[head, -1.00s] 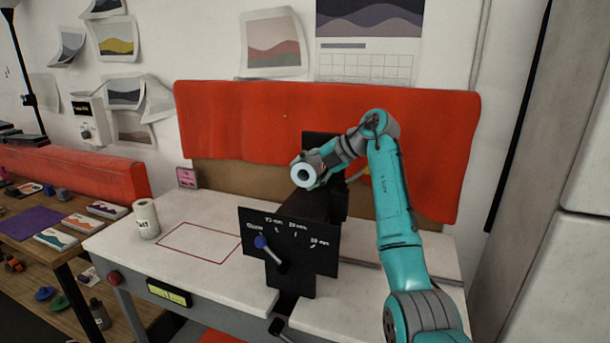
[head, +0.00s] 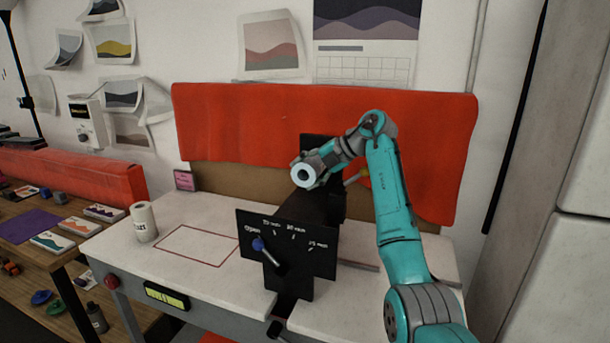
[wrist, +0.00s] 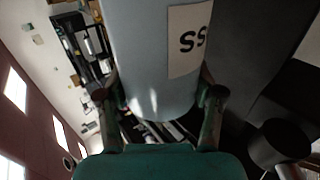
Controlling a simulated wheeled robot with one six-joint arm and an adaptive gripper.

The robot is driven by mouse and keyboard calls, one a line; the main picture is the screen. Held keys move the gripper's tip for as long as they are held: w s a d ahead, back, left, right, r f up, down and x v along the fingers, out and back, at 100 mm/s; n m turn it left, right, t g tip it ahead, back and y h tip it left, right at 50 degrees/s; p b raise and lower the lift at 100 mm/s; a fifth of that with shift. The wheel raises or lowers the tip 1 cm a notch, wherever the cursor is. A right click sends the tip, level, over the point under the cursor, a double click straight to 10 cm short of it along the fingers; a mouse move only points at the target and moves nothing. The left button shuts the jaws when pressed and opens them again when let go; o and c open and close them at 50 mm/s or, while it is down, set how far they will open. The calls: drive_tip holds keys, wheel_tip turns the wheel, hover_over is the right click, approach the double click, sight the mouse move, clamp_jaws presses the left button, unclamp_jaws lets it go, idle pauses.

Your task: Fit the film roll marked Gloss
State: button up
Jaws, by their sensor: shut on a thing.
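A pale roll (head: 303,175) is held end-on to the head camera, above the black machine (head: 318,208); its round end shows a dark core hole. In the wrist view the roll (wrist: 150,60) fills the middle, with a white label ending in "SS". My gripper (wrist: 160,100) is shut on it, one finger on each side. In the head view my gripper (head: 318,162) is partly hidden behind the roll. The machine's front plate (head: 315,262) has a scale beginning with "Open", and a blue-knobbed lever (head: 259,244) points near that word. I cannot tell whether the roll touches the machine.
Another white roll (head: 143,223) stands upright on the white bench (head: 115,240), left of an empty red-outlined rectangle (head: 196,246). A small pink sign (head: 185,180) stands behind. A red sheet (head: 240,130) hangs at the back. A wooden table (head: 60,250) with prints is at left.

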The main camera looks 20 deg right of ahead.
drive_tip(key=shift+w+d, duration=0.6)
drive_tip(key=shift+w, duration=0.2)
drive_tip(key=shift+w+d+r, duration=0.1)
drive_tip(key=shift+w, duration=0.05)
drive_tip(key=o, duration=1.6)
drive_tip(key=shift+c, duration=0.2)
drive_tip(key=v, duration=1.2)
